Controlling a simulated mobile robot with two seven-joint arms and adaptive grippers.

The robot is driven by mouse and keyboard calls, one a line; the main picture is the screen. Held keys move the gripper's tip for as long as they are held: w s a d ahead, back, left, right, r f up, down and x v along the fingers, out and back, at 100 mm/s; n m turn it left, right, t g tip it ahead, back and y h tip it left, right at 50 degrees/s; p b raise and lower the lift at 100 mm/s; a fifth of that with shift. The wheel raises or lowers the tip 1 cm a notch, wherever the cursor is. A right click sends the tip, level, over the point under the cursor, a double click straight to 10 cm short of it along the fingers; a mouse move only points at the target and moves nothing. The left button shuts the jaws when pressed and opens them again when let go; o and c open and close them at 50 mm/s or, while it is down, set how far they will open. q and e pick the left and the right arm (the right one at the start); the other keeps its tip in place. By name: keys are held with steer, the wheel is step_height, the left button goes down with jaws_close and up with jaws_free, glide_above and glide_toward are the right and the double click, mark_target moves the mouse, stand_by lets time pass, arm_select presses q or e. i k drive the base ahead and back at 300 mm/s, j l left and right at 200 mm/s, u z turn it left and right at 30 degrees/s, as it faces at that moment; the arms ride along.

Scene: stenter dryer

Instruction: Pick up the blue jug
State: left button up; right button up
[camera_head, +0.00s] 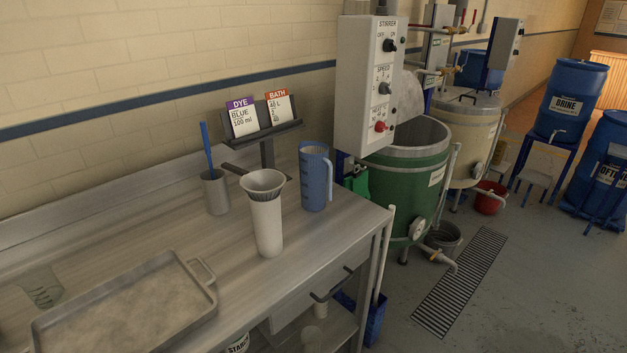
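The blue jug (314,178) stands upright on the steel bench (330,232), near its right end against the back. Its handle is on its right side, and pale markings show on its wall. A white cylinder with a strainer-like funnel (265,182) on top stands in front and to the left of it, apart from it. Neither of my grippers shows in the head view.
A card stand (266,152) is behind the jug. A grey cup (215,192) with a blue stick is to the left. A metal tray (130,312) and a clear beaker (41,287) are at front left. A grey control box (365,85) and green vat (405,190) stand right of the bench.

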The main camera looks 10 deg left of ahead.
mark_target(315, 163)
steer(key=i+l, duration=0.5)
steer(key=l, duration=0.2)
steer(key=i+l+u, duration=0.35)
steer(key=l, duration=0.2)
steer(key=i+l+u, duration=0.15)
steer(key=l, duration=0.15)
